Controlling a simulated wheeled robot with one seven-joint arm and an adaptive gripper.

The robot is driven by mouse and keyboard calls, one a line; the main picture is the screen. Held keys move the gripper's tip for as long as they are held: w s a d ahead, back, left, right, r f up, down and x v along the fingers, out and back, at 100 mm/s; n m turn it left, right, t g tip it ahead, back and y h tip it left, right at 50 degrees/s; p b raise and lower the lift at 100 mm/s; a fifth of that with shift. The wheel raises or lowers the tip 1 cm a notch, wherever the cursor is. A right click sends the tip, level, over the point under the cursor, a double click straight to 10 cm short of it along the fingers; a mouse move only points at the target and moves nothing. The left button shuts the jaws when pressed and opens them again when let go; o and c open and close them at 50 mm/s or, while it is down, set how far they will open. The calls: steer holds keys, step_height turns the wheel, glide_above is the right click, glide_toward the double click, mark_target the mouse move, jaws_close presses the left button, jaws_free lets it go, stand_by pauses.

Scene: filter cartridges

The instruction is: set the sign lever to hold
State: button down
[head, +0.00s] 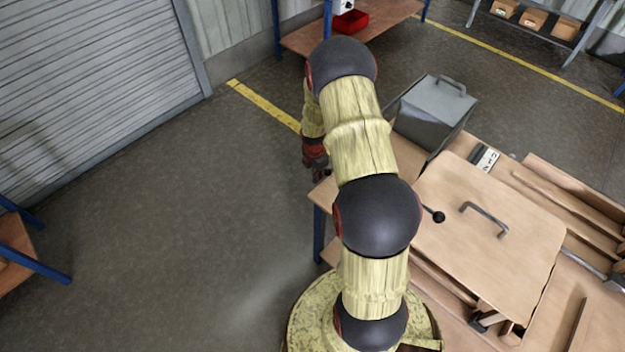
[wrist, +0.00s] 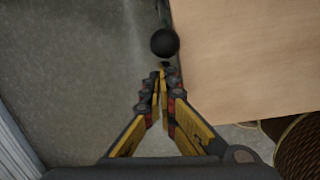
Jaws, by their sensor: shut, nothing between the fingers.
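In the wrist view a round black knob (wrist: 165,43) is just beyond my fingertips, close to the edge of a wooden surface (wrist: 250,60). A dark stem shows above it. My gripper (wrist: 161,72) has its fingers together with nothing between them; I cannot tell whether the tips touch the knob. In the head view my gripper (head: 319,172) is partly hidden by my arm, at the left end of the bench. A black ball knob on a short rod (head: 438,216) shows right of my arm; I cannot tell whether it is the same knob. No lever marking is readable.
The bench holds a wooden lid with a grey handle (head: 485,219), a grey metal box (head: 433,110) and a small black-and-white plate (head: 485,158). A red bin (head: 350,21) is on a far shelf.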

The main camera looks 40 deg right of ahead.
steer(key=shift+d+r, duration=0.1)
stand_by(0.3)
steer(key=d+r+p, duration=0.1)
steer(key=d+p, duration=0.1)
steer(key=d, duration=0.6)
steer(key=w+d+r+p, duration=0.1)
steer(key=d+r+p, duration=0.1)
steer(key=d, duration=0.6)
steer(key=shift+d+r+p, duration=0.3)
steer(key=shift+p, duration=0.4)
steer(key=shift+w, duration=0.1)
